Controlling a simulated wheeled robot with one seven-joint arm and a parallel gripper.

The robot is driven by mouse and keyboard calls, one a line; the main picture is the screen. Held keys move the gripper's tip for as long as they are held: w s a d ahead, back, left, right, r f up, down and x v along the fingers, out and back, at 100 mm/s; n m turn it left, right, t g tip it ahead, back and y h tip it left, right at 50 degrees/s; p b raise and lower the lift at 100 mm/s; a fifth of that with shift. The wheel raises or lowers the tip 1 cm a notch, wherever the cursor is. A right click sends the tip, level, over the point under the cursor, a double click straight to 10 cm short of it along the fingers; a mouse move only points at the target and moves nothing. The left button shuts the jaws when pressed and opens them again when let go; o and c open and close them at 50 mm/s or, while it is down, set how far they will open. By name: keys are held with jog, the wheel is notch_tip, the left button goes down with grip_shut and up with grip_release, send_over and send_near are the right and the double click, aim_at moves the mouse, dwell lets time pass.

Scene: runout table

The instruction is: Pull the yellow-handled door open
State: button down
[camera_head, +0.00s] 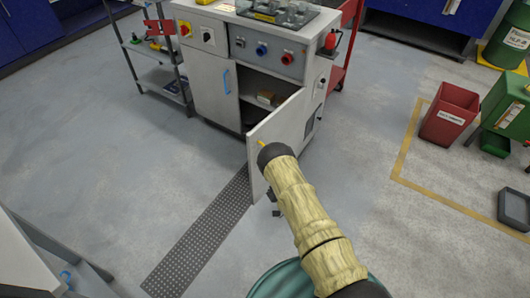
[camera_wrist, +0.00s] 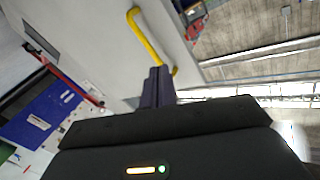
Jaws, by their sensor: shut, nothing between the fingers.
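The pale grey door (camera_head: 285,130) of the machine cabinet stands open, swung out from the cabinet front. A bit of its yellow handle (camera_head: 260,142) shows at the door's near edge, just beside the dark end of my arm. In the wrist view the yellow handle (camera_wrist: 147,42) is a bent bar on the pale door panel (camera_wrist: 95,45). My gripper (camera_wrist: 158,72) is shut and empty, its dark fingertips overlapping the lower part of the handle in that view. I cannot tell whether they touch it. The arm hides the gripper in the head view.
The cabinet (camera_head: 208,75) has a dark interior with a small brown box (camera_head: 265,97), and a blue-handled door beside the opening. A metal shelf (camera_head: 160,80) stands left. A red bin (camera_head: 449,115) stands right. Floor left of the dark perforated mat (camera_head: 200,238) is clear.

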aim_at(256, 136)
jog(key=w+d+r+m+g+y+b, duration=0.1)
jog(key=d+r+m+g+y+b, duration=0.3)
jog(key=r+m, duration=0.5)
jog(key=d+y, duration=0.2)
jog(key=shift+d+r, duration=0.3)
jog(key=shift+r, duration=0.05)
jog(key=shift+w, duration=0.2)
jog(key=b+x, duration=0.2)
jog(key=x, duration=1.2)
jog(key=shift+s+a, duration=0.1)
jog(key=shift+s, duration=0.05)
